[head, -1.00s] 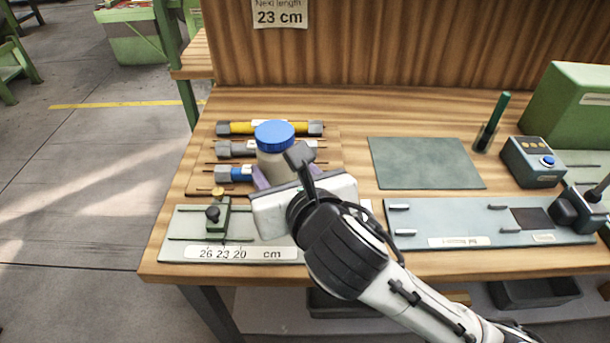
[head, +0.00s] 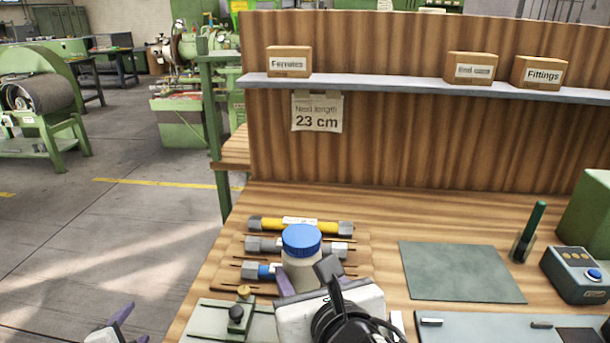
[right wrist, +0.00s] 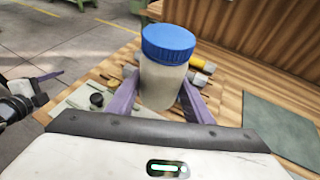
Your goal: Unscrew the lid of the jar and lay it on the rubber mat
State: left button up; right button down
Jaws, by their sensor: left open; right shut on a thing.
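The jar (head: 302,272) has a pale, cloudy body and a ribbed blue lid (head: 302,240), which is on its top. My right gripper (right wrist: 160,98) is shut on the jar's body, a purple finger on each side below the lid, and the jar is upright. Whether the jar is clear of the table is hard to tell. My left gripper (head: 122,322) is open and empty at the lower left edge of the head view, left of the bench. The rubber mat (head: 460,271) is the flat grey-green sheet right of the jar, and it is bare.
Hose pieces (head: 300,225) with metal ends lie on a wooden rack behind and beside the jar. A measuring fixture (head: 236,318) is at the front left. A green pen in a holder (head: 527,235) and a control box (head: 578,275) stand right of the mat.

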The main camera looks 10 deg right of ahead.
pick_arm(q)
jog(key=w+d+r+m+t, duration=0.2)
jog(key=w+r+m+t, duration=0.15)
jog(key=w+r, duration=0.6)
jog(key=w+d+r+m+t+h, duration=0.1)
jog(key=w+d+r+m+h, duration=0.3)
jog(key=d+r, duration=0.5)
jog(key=w+d+r+m+t+h, duration=0.1)
jog(key=d+r+m+h, duration=0.4)
jog(key=d+r+m, duration=0.3)
jog(key=s+d+r+m+g+h, duration=0.35)
jog(key=d+r+m+h, duration=0.35)
jog(key=d, duration=0.3)
jog(key=s+d+r+m+g+h, duration=0.35)
jog(key=d+r+m, duration=0.4)
jog(key=d, duration=0.25)
jog(key=s+d+r+m+g, duration=0.2)
jog(key=s+d+m+g, duration=0.95)
jog(key=m, duration=0.35)
jog(key=m+y, duration=1.1)
jog(key=y, duration=0.7)
send_over(305, 235)
jog(key=shift+d+f, duration=0.1)
jog(key=shift+f, duration=0.85)
notch_tip(305, 235, down, 7)
jog(key=shift+f, duration=0.2)
